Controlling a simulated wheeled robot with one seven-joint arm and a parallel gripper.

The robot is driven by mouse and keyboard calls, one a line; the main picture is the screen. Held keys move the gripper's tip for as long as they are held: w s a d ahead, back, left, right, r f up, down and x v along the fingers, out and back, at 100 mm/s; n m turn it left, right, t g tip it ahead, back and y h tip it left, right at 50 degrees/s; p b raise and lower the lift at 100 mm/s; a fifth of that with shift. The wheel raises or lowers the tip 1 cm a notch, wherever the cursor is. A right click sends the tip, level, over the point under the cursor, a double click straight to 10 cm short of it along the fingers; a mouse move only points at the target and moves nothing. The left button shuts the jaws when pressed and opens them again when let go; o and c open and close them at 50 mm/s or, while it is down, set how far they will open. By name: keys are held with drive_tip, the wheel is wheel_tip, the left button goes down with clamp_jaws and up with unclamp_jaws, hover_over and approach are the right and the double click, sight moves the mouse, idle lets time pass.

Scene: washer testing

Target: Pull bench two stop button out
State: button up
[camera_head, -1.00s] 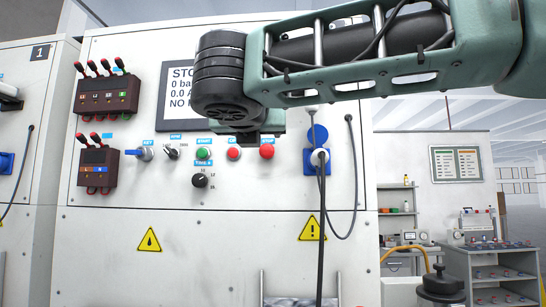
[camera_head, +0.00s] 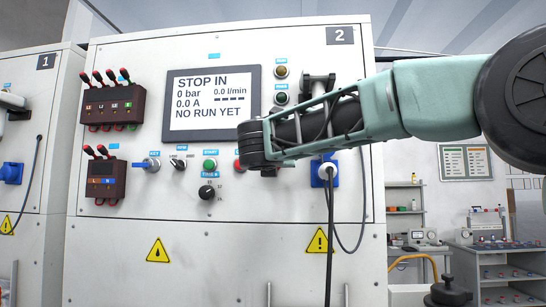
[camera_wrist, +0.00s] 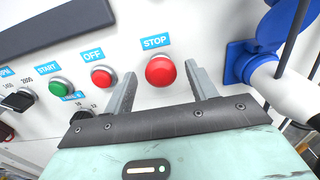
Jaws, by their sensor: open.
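The red STOP button (camera_wrist: 160,71) on the bench two panel (camera_head: 110,240) shows in the wrist view under a blue STOP label (camera_wrist: 155,42). My gripper (camera_wrist: 160,78) is open, one finger to the left and one to the right of the button in the picture. I cannot tell whether either finger touches it. In the head view my arm hides the STOP button. The screen (camera_head: 212,103) reads "STOP IN", "0 bar", "0.0 A" and "NO RUN YET".
The red OFF button (camera_wrist: 103,77) and green START button (camera_wrist: 60,87) sit left of STOP. A blue socket with a white plug (camera_wrist: 268,75) and hanging cables is close on the right. A black knob (camera_wrist: 82,116) lies below.

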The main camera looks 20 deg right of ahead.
drive_tip(key=shift+w+d, duration=0.15)
drive_tip(key=shift+w, duration=0.1)
clamp_jaws()
drive_tip(key=shift+s+a+b, duration=0.25)
drive_tip(key=shift+s+b, duration=0.05)
drive_tip(key=shift+s, duration=0.25)
unclamp_jaws()
drive_tip(key=shift+s, duration=0.1)
drive_tip(key=b+v, duration=0.4)
drive_tip(key=v, duration=1.3)
drive_tip(key=shift+b, duration=0.3)
drive_tip(key=shift+s+a+f, duration=0.1)
drive_tip(key=shift+a, duration=0.05)
